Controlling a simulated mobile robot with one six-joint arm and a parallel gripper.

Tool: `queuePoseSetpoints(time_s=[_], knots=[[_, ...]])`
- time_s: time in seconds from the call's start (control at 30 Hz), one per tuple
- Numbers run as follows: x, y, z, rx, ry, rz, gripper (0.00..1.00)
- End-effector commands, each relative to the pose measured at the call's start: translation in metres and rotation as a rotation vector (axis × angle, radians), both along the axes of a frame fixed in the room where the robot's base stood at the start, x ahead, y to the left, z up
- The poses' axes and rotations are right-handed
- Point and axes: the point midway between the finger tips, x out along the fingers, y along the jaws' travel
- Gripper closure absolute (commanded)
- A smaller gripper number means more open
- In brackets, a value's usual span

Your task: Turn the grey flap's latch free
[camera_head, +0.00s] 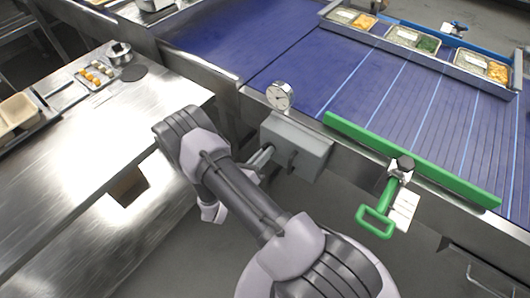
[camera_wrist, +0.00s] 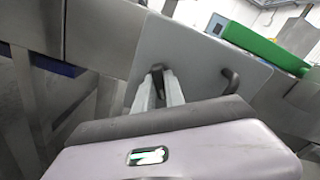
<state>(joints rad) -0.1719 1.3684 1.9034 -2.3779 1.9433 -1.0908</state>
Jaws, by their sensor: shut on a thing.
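The grey flap (camera_head: 308,142) is the front of a grey box on the side of the blue conveyor. It also fills the middle of the wrist view (camera_wrist: 195,58). The small dark latch (camera_wrist: 157,69) sits on the left part of the flap, between the two pale fingertips of my gripper (camera_wrist: 159,84). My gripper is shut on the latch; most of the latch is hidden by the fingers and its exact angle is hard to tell. A dark curved handle (camera_wrist: 231,80) stands on the flap to the right of the latch, apart from my gripper.
A round gauge (camera_head: 280,95) stands above the grey box. A green bar (camera_head: 410,158) and a green-handled lever (camera_head: 378,212) are to its right. A steel table (camera_head: 90,165) lies to the left. Food trays (camera_head: 412,40) sit beyond the blue belt (camera_head: 330,70).

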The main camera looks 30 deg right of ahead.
Motion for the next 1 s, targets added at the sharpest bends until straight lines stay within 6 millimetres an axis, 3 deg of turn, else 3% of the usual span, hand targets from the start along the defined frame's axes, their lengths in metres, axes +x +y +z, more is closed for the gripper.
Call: queuePoseSetpoints(time_s=[0.13,0.37,0.53,0.77,1.0], knots=[[0.0,0.0,0.0004,-0.075,0.207,0.0,1.0],[0.0,0.0,0.0,-0.088,0.243,0.0,1.0],[0.0,0.0,0.0002,-0.171,0.47,0.0,1.0],[0.0,0.0,-0.0001,-0.183,0.505,0.0,1.0],[0.0,0.0,0.0,-0.278,0.765,0.0,1.0]])
